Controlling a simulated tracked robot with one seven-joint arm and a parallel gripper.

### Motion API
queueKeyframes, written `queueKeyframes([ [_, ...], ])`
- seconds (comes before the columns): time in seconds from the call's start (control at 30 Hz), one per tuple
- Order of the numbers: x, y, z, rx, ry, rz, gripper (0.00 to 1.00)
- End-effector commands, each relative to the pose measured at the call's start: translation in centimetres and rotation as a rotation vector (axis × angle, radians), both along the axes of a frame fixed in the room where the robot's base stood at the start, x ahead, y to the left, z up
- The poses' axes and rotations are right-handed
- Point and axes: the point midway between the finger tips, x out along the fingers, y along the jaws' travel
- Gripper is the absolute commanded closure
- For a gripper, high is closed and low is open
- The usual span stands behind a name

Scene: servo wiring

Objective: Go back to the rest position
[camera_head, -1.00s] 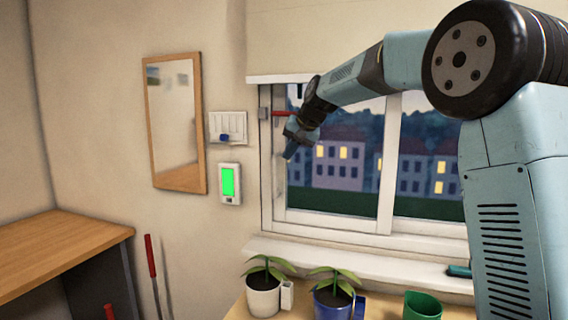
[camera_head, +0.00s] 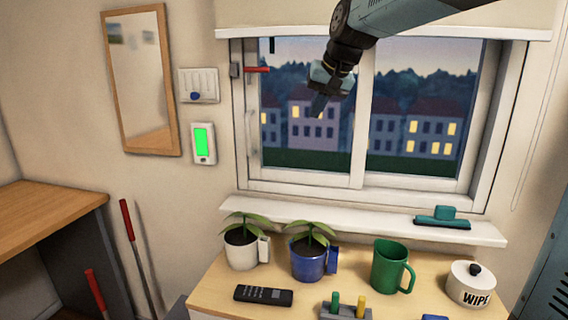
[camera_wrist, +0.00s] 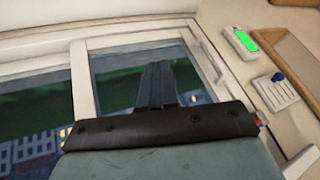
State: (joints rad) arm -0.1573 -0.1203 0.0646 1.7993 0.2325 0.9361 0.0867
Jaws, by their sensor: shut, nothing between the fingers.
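My gripper (camera_head: 319,106) hangs from my arm in front of the window (camera_head: 310,140) in the head view, pointing down. Its fingers are together with nothing between them. In the wrist view the fingers of my gripper (camera_wrist: 157,85) show shut against the window pane. It is apart from the objects on the cabinet below. No object hangs from it.
A wall panel with a blue knob (camera_head: 198,86) and a green-screened device (camera_head: 203,143) are left of the window. Below stand two potted plants (camera_head: 242,247) (camera_head: 309,257), a remote (camera_head: 263,295), a green mug (camera_head: 391,267) and a WIPE pot (camera_head: 470,286). A squeegee (camera_head: 443,217) lies on the sill.

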Motion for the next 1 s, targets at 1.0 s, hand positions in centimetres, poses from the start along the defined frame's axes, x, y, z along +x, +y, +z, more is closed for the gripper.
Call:
queueKeyframes([
  [1.0, -26.2, -15.0, -13.0, -0.251, -0.006, -0.112, 1.00],
])
